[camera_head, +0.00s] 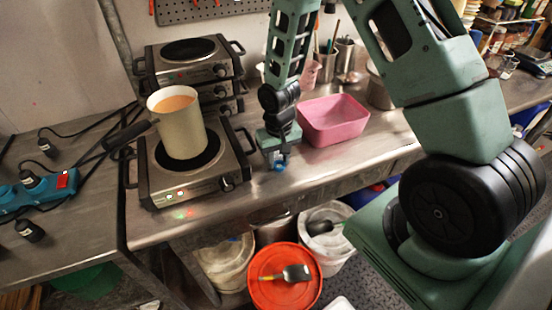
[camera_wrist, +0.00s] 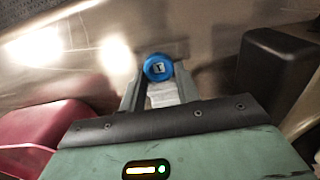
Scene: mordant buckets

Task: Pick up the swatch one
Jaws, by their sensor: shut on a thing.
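My gripper (camera_head: 279,160) points down at the counter between the hot plate and the pink tub. It is shut on a small blue round piece, which I take to be swatch one (camera_head: 280,167). In the wrist view the swatch one (camera_wrist: 158,67) shows as a blue disc with a small pale square bearing a dark mark, held between the two grey fingertips of my gripper (camera_wrist: 157,78). A pale ribbed strip shows just below the disc, between the fingers. I cannot tell whether the piece touches the counter.
A hot plate (camera_head: 218,186) carrying a cream pot (camera_head: 182,135) with orange liquid stands left of my gripper. The pink tub (camera_head: 333,137) is close on the right. Below the counter's front edge stand buckets, one with an orange lid (camera_head: 268,264). Bare counter (camera_head: 345,167) lies in front of the tub.

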